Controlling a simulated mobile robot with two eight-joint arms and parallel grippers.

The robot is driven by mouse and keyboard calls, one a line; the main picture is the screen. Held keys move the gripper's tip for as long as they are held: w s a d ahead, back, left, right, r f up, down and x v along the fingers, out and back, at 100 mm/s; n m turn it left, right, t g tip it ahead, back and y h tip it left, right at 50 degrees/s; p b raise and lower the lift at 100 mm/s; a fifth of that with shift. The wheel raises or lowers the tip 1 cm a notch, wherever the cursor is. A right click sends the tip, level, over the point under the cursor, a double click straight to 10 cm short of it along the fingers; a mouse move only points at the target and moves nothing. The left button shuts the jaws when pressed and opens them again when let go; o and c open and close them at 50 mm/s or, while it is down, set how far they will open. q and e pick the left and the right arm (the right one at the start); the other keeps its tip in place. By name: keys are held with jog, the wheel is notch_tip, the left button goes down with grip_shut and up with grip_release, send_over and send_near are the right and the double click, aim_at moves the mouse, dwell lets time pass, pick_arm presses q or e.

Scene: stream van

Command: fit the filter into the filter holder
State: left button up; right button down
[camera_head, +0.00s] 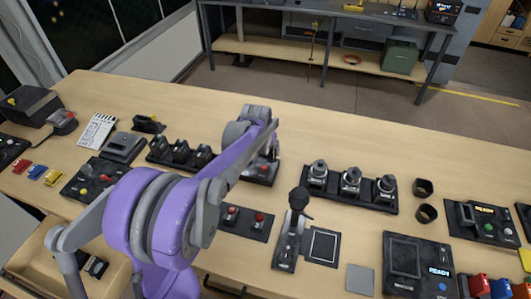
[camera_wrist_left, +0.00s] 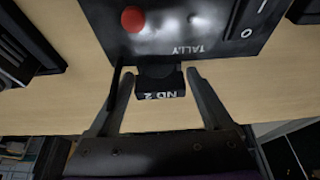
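A small dark filter (camera_wrist_left: 161,84) marked "ND 2" shows in the left wrist view. In the head view my purple arm reaches to this box (camera_head: 262,172), and my fingers and the filter are hidden. I cannot tell which thing is the filter holder; a black rack (camera_head: 168,158) with several slots stands left of my arm. My right gripper is not in view.
A tray of three grey-topped pieces (camera_head: 351,190) and two black rings (camera_head: 424,187) stand right of my arm. A joystick unit (camera_head: 292,232) and a panel marked "READY" (camera_head: 417,265) are nearer. The desk's back strip (camera_head: 330,133) is clear.

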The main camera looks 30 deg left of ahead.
pick_arm(q)
jog(key=c, duration=1.2)
notch_tip(320, 180, up, 10)
jog(key=shift+f, duration=0.1)
